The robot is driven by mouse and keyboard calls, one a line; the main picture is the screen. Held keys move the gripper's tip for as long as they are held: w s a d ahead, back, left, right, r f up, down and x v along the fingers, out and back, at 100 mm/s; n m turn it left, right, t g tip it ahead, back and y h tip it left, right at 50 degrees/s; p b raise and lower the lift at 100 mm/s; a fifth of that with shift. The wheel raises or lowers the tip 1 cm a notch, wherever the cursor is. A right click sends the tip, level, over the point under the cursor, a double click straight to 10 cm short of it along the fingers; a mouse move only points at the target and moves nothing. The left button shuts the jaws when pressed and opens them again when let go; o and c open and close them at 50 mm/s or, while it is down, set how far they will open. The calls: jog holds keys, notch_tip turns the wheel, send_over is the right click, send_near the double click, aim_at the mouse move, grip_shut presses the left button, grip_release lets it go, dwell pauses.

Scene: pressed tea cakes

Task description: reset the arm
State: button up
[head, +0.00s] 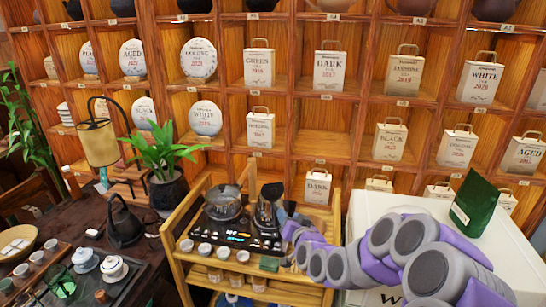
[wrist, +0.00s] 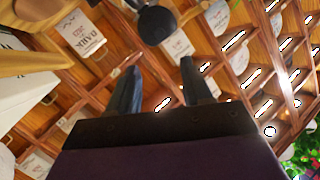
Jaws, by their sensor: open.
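My gripper (wrist: 159,66) shows in the wrist view with its two dark fingers apart and nothing between them. In the head view my purple and grey arm reaches from the lower right toward the wooden cart (head: 178,243). Its end is by the glass pot on the cart's right side, where the fingers are hard to make out. The wrist view is tilted and looks up at the shelf wall. A dark rounded thing (wrist: 156,25) shows beyond the fingertips there; I cannot tell what it is.
The wooden shelf (head: 305,142) at the back holds tea bags and round cakes. A glass kettle (head: 223,203) stands on the cart's black stove. A green bag (head: 475,205) stands on the white box (head: 515,245) at right. A tea table with a black kettle (head: 124,222) is at left.

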jog(key=s+d+r+n+g+h, duration=0.1)
jog(key=s+g, duration=0.7)
jog(key=s, duration=1.7)
jog(key=s+d+r+n+g+h, duration=0.2)
jog(key=s+g, duration=0.7)
jog(key=s, duration=1.6)
jog(key=shift+d+r+h, duration=0.3)
jog(key=shift+d+r, duration=0.3)
jog(key=shift+d, duration=0.4)
